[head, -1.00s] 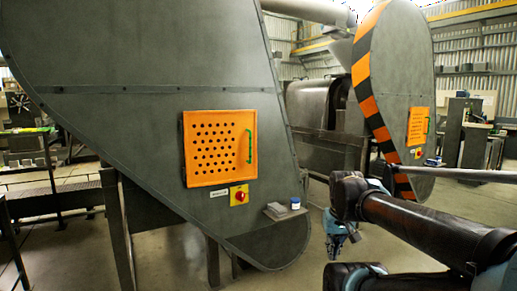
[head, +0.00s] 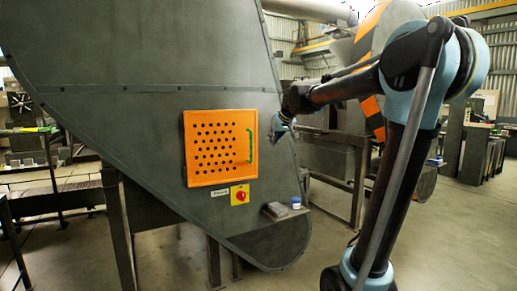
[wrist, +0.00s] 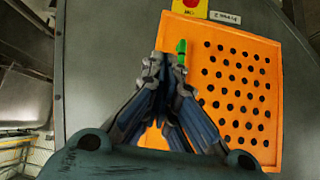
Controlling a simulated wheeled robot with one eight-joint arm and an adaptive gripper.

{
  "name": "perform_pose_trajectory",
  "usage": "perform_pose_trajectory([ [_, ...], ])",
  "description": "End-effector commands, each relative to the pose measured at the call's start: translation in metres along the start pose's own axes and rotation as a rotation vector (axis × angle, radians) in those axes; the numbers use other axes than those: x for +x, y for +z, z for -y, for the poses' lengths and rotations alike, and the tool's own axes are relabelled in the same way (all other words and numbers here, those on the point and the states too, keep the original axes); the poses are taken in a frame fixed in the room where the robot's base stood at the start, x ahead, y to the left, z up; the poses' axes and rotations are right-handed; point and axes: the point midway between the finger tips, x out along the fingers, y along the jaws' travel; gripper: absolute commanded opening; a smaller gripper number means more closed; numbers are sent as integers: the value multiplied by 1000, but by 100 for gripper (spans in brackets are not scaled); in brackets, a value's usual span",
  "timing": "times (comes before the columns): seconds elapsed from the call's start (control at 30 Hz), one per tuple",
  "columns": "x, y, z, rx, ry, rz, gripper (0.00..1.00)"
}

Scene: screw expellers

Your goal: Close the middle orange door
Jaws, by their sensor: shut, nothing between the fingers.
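The orange door (head: 215,148), a perforated panel, is on the large grey machine housing in the head view. It looks nearly flush; I cannot tell whether a small gap remains. Its green handle (head: 250,146) is on its right side. My gripper (head: 277,136) is to the right of the door, near the housing's right edge. In the wrist view, which looks turned over, my gripper (wrist: 166,62) is shut and empty. Its fingertips appear beside the green handle (wrist: 181,46); contact cannot be told. The fingers hide part of the orange door (wrist: 235,85).
A red button on a yellow plate (head: 240,195) is below the door. A small ledge with a grey block (head: 276,209) and a blue-and-white jar (head: 296,203) is lower right. My arm hides much of a second striped housing (head: 372,45) behind.

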Motion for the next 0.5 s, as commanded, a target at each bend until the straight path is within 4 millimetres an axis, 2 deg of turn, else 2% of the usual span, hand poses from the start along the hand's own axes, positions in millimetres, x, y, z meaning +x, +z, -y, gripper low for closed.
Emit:
perform_pose_trajectory([
  [0.03,4,-12,3,-8,-5,-12,0],
  [0.17,10,-29,6,-18,-10,-34,0],
  [0.37,24,-33,7,-20,-12,-39,0],
  [0.5,43,-34,8,-20,-12,-39,0],
])
